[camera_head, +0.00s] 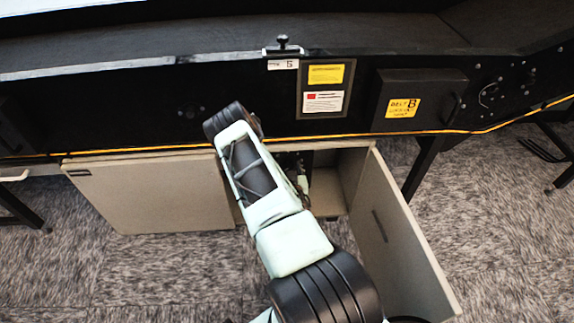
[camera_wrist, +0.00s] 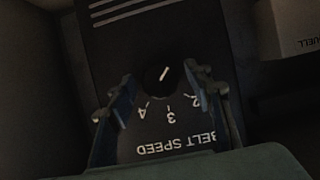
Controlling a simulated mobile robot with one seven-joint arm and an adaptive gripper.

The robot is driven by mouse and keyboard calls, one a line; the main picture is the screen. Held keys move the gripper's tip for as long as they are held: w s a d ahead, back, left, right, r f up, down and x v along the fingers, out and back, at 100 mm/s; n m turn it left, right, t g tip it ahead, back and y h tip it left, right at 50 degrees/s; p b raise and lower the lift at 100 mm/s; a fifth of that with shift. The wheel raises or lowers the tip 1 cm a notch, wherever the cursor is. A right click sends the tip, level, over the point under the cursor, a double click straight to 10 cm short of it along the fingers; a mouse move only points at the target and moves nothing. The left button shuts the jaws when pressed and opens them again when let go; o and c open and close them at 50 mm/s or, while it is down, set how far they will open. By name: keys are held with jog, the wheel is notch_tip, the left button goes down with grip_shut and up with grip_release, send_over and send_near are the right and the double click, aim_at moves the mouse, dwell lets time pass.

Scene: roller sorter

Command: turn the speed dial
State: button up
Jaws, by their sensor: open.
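The speed dial (camera_wrist: 158,77) is a small dark round knob with a white pointer line, on a black panel (camera_wrist: 165,45) in the wrist view. The panel's numbers 2, 3, 4 and the words "BELT SPEED" show upside down below the dial. The pointer slants to the upper right in the picture. My gripper (camera_wrist: 159,92) is open, with one finger to the left of the dial and one to the right. I cannot tell whether either finger touches it. In the head view my arm reaches to the open cabinet (camera_head: 325,192), and the dial is hidden there.
The cabinet's open door (camera_head: 400,235) stands out on the right, and a closed door (camera_head: 150,195) is on the left. The black sorter frame (camera_head: 150,105) runs above the cabinet. A pale box (camera_wrist: 290,28) sits at the upper right of the wrist view.

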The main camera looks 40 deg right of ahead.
jog(key=shift+c, duration=0.6)
jog(key=c, duration=1)
jog(key=shift+c, duration=0.2)
jog(key=shift+w+a+n+g+h, duration=0.15)
jog(key=shift+n+g+h, duration=0.15)
jog(key=shift+n+h, duration=0.55)
jog(key=shift+n+g+h, duration=0.4)
jog(key=shift+n+h, duration=0.65)
jog(key=shift+n, duration=1.1)
jog(key=o, duration=1.2)
jog(key=shift+c, duration=0.2)
